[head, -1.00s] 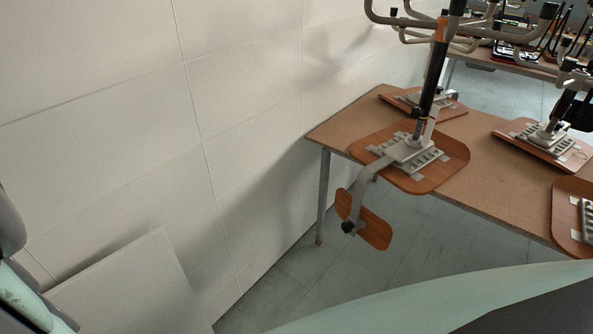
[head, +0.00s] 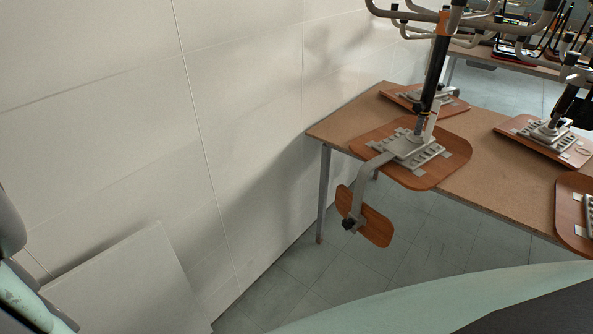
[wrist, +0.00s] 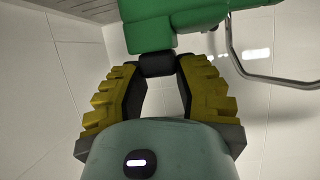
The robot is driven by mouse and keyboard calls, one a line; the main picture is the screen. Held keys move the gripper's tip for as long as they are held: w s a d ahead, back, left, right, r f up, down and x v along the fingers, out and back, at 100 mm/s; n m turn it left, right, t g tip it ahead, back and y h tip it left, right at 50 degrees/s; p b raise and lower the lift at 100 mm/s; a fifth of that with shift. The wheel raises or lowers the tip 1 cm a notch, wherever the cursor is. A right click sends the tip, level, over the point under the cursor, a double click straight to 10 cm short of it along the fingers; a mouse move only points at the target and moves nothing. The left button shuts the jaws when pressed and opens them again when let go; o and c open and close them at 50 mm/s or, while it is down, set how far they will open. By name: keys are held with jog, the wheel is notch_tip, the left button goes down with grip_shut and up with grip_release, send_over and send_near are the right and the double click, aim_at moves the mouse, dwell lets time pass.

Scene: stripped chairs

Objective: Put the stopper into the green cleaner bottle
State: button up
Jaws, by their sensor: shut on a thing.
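In the wrist view my gripper (wrist: 159,68), with yellow and black fingers, is shut on a short black piece (wrist: 159,64). A bright green, stepped block (wrist: 160,25) sits directly above that piece and runs out of the top of the picture. The black and green parts look like one item, which I take to be the stopper. I make out no separate green cleaner bottle in either view. My gripper is not in the head view.
In the head view a brown table (head: 487,170) carries upturned chair parts (head: 408,152), one overhanging the front edge. A white panelled wall (head: 100,120) fills the left, with a pale box or board (head: 125,285) below. A bent metal tube (wrist: 265,76) shows in the wrist view.

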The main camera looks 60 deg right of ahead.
jog(key=o, duration=0.9)
jog(key=shift+f, duration=0.1)
jog(key=shift+d, duration=0.1)
jog(key=v, duration=1.2)
jog(key=shift+s, duration=0.1)
